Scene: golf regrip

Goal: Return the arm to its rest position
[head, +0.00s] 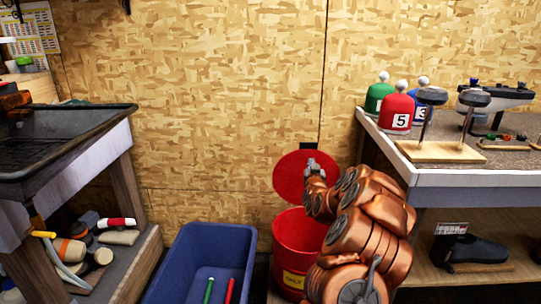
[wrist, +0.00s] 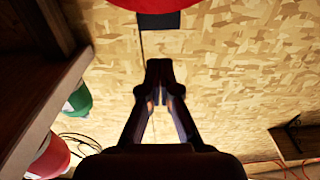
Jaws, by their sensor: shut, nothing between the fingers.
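My copper-coloured arm reaches up from the lower right of the head view. My gripper (head: 312,166) is in front of the raised red lid of the red bin (head: 298,240). In the wrist view my gripper (wrist: 164,92) is shut, with its fingertips together and nothing between them. The red lid (head: 290,178) also shows at the top of the wrist view (wrist: 155,4). The arm hides part of the bin's right side.
A blue tub (head: 180,262) holding a green and a red grip stands left of the bin. A workbench (head: 470,178) with numbered headcovers (head: 397,112) is close on the right. A sink bench (head: 70,150) stands at left.

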